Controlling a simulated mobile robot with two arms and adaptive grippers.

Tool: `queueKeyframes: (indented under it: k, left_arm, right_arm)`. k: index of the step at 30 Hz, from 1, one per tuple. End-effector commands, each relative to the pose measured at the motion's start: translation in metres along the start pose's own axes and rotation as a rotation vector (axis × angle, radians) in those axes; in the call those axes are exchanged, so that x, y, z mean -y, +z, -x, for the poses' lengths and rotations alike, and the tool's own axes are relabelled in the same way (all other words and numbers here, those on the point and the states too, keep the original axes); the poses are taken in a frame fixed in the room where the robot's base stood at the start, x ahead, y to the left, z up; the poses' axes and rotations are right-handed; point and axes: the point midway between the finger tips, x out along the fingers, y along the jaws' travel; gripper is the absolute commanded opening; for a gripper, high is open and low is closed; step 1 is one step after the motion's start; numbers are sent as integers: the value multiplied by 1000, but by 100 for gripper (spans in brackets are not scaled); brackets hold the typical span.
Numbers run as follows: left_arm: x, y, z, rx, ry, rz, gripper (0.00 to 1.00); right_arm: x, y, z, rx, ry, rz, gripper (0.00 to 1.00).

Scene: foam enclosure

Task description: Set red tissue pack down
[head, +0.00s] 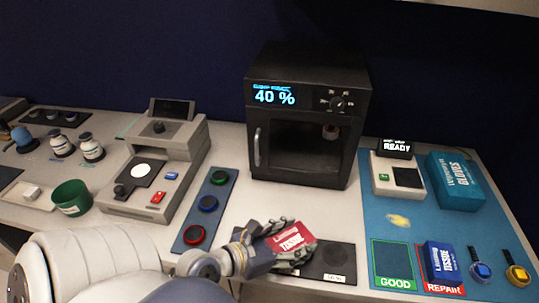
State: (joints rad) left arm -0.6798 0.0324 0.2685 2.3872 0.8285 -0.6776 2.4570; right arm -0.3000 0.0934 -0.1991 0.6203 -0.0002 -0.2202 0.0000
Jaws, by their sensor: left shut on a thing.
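My left gripper (285,245) is shut on the red tissue pack (289,240), which is tilted with its printed face toward me. The gripper and pack are at the front of the table, over or at a dark pad (335,262). I cannot tell whether the pack touches the pad. A blue tissue-like pack (440,262) stands on the red REPAIR area (446,289). The green GOOD area (394,265) beside it is empty. My right gripper is not in view.
A black chamber with a 40 % display (306,125) stands behind. A scale-like device reading READY (397,172) and a teal gloves box (455,182) sit on the blue mat (376,218). A button strip (209,204) and grey machine (155,170) stand to the left.

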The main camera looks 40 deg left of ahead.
Motion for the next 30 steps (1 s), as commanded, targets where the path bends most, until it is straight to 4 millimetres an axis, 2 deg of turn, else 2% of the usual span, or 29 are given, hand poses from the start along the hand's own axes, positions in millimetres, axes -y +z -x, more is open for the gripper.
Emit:
queueKeyframes:
  k: [5,13,22,30]
  left_arm:
    - [-8,1,-4,-4,16,6,34]
    - [-47,14,-45,-3,16,2,34]
    - [-96,27,-97,-5,17,4,34]
    - [-111,26,-115,-7,16,7,34]
  right_arm:
    - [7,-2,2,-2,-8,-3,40]
    - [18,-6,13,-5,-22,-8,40]
    - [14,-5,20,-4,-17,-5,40]
    - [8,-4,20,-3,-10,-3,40]
